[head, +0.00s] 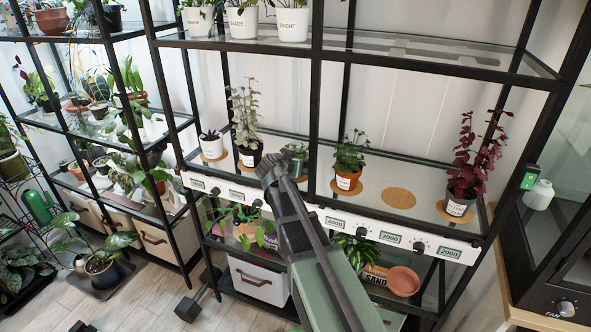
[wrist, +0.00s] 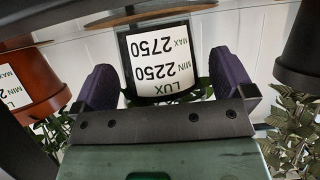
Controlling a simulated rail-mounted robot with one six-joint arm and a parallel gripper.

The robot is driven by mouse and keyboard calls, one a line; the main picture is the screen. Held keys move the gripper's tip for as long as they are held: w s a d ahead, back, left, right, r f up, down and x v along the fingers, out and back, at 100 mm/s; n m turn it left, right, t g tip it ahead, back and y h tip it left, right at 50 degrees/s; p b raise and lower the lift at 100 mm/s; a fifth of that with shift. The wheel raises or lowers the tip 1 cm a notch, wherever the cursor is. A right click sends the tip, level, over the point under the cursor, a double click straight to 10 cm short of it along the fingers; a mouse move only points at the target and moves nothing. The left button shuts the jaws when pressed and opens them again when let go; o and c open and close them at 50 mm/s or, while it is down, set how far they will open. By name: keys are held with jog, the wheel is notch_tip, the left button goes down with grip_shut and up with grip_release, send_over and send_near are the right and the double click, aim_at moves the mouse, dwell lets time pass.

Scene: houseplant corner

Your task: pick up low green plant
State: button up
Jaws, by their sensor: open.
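A low plant with small green leaves (head: 297,150) stands on the middle shelf, just behind my gripper (head: 273,165); its pot is mostly hidden there by my arm. In the wrist view, which is upside down, its dark pot (wrist: 125,50) has a white label reading LUX MIN 2250 MAX 2750. My gripper's two purple-grey fingers (wrist: 163,82) are open, one to each side of this pot. Whether they touch it I cannot tell. Some leaves show behind the gripper's body.
A terracotta pot with a green plant (head: 349,160) stands to the right, and a black pot with a tall pale plant (head: 248,125) to the left. Further right are a bare cork mat (head: 398,197) and a dark red plant (head: 468,160). A black upright (head: 315,100) is close by.

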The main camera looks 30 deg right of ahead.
jog(key=c, duration=0.8)
jog(key=shift+r, duration=0.1)
notch_tip(320, 180, up, 20)
jog(key=p, duration=2)
